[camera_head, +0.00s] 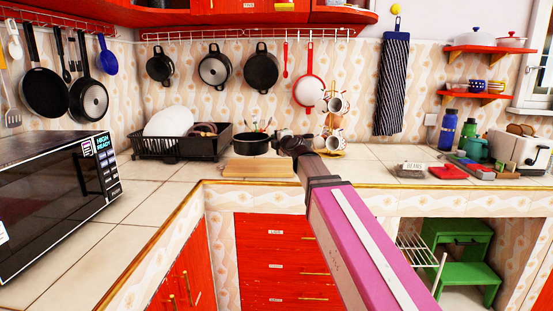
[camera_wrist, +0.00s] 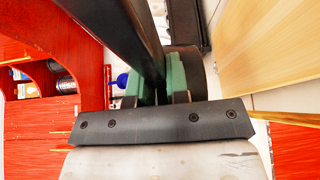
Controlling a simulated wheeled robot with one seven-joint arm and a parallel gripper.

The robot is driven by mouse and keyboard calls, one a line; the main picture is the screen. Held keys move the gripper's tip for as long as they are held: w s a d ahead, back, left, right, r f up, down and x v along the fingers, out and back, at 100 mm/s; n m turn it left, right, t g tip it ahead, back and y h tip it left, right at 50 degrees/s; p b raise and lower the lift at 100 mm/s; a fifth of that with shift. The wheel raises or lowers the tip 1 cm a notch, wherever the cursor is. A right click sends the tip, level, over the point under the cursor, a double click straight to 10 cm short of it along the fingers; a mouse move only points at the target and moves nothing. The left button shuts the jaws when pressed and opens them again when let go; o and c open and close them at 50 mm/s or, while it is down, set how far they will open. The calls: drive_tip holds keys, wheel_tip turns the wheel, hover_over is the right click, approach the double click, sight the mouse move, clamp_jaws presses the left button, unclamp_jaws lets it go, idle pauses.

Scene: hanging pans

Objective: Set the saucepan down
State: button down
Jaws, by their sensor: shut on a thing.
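The black saucepan (camera_head: 250,146) is in front of the back wall, over or at the back of the wooden board (camera_head: 258,168) on the counter. I cannot tell whether its base touches anything. My gripper (camera_head: 279,139) is at the saucepan's right side, at its handle. In the wrist view, the green-padded fingers of my gripper (camera_wrist: 155,84) are closed on a dark bar, the saucepan's handle (camera_wrist: 125,35). The pale wooden board (camera_wrist: 275,45) fills the right of that view. Most of the saucepan's body is hidden there.
A black dish rack (camera_head: 180,146) with a white plate stands left of the saucepan. A mug stand with cups (camera_head: 334,125) is close on the right. Several pans hang above, including a black one (camera_head: 261,70). A microwave (camera_head: 55,195) occupies the left counter.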

drive_tip(key=w+f, duration=0.1)
drive_tip(key=w, duration=0.1)
drive_tip(key=w+d+f, duration=0.1)
drive_tip(key=w+f, duration=0.1)
drive_tip(key=w, duration=0.1)
drive_tip(key=w+d+f, duration=0.1)
drive_tip(key=w, duration=0.1)
drive_tip(key=shift+w+d+f, duration=0.1)
drive_tip(key=shift+w+f, duration=0.2)
drive_tip(key=shift+f, duration=2.05)
drive_tip(key=shift+f, duration=0.15)
drive_tip(key=c, duration=1.1)
unclamp_jaws()
drive_tip(key=v, duration=1.2)
drive_tip(key=shift+r, duration=0.2)
